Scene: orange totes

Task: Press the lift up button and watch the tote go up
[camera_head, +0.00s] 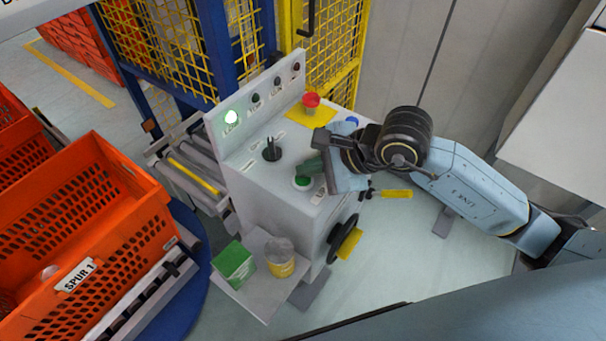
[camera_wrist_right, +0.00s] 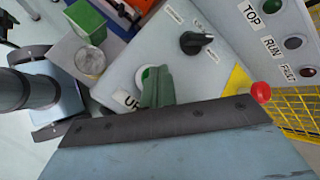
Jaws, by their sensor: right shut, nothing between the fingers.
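A grey control console (camera_head: 275,215) stands in the middle of the head view. A green button (camera_head: 302,182) is on its sloped top, and a label reading UP lies beside a green button (camera_wrist_right: 148,74) in the wrist view. My right gripper (camera_head: 307,168) has green fingers, shut and empty, with the tips over or at this button; I cannot tell whether they touch it. The fingers (camera_wrist_right: 157,85) partly hide the button in the wrist view. An orange tote (camera_head: 135,205) labelled SPUR 1 sits on a roller conveyor at left. My left gripper is not in view.
A black selector knob (camera_head: 271,150) and red mushroom button (camera_head: 311,101) are near the gripper. A green box (camera_head: 234,263) and a tin (camera_head: 280,257) sit on the front shelf. Yellow mesh fencing (camera_head: 330,45) stands behind.

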